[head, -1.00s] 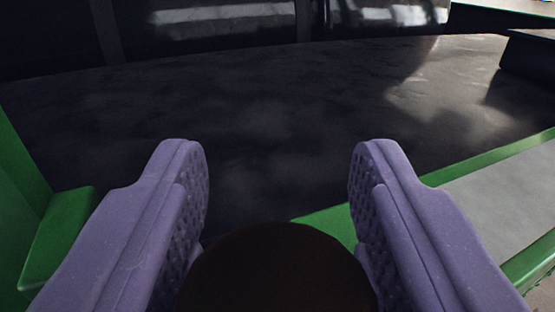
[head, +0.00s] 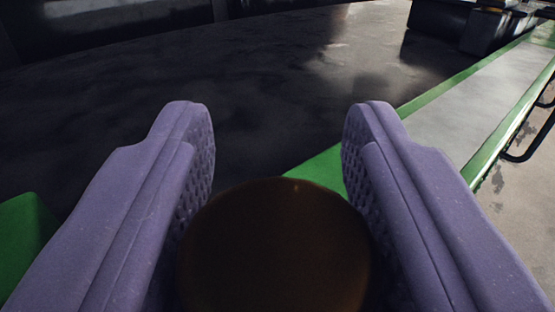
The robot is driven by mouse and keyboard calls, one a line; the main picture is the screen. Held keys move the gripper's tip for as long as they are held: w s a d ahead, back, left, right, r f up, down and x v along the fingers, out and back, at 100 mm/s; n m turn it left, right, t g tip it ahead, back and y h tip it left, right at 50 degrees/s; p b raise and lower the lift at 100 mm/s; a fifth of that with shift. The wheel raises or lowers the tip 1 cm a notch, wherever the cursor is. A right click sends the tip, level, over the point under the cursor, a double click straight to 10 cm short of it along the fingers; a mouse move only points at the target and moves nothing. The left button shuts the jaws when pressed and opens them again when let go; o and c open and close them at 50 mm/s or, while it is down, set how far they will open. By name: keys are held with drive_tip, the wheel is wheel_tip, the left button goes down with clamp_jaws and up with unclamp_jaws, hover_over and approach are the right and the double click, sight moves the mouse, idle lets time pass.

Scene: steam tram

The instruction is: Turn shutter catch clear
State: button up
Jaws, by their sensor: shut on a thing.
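My gripper (head: 278,145) shows from the bottom of the head view, with two purple, studded fingers on either side of a dark brown, rounded thing (head: 275,245). The fingers are shut on this thing, and its lower part is cut off by the frame's edge. I cannot tell from the picture whether it is the shutter catch. No other part that I can clearly name as the catch or the shutter is in view.
A dark, smooth floor (head: 270,80) lies ahead and is largely clear. A green-edged grey ledge (head: 470,100) runs along the right, with a black rail (head: 535,140) outside it. Dark boxes (head: 485,30) stand at the far right. A green block (head: 22,240) is at the left.

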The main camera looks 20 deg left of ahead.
drive_tip(key=m+h+b, duration=0.1)
drive_tip(key=h+b, duration=0.1)
drive_tip(key=shift+d+f+m+t+h+b, duration=0.1)
drive_tip(key=shift+f+m+t+h+b, duration=0.1)
drive_tip(key=shift+m+t+h+b, duration=0.15)
drive_tip(key=shift+m+h+b, duration=0.35)
drive_tip(key=shift+h+b, duration=0.1)
drive_tip(key=shift+b, duration=0.15)
drive_tip(key=shift+d+r+h, duration=0.1)
drive_tip(key=shift+r+h, duration=0.1)
drive_tip(key=shift+h, duration=0.1)
drive_tip(key=o, duration=0.7)
drive_tip(key=s, duration=0.7)
drive_tip(key=shift+s+d+b, duration=0.1)
drive_tip(key=shift+s+b, duration=0.25)
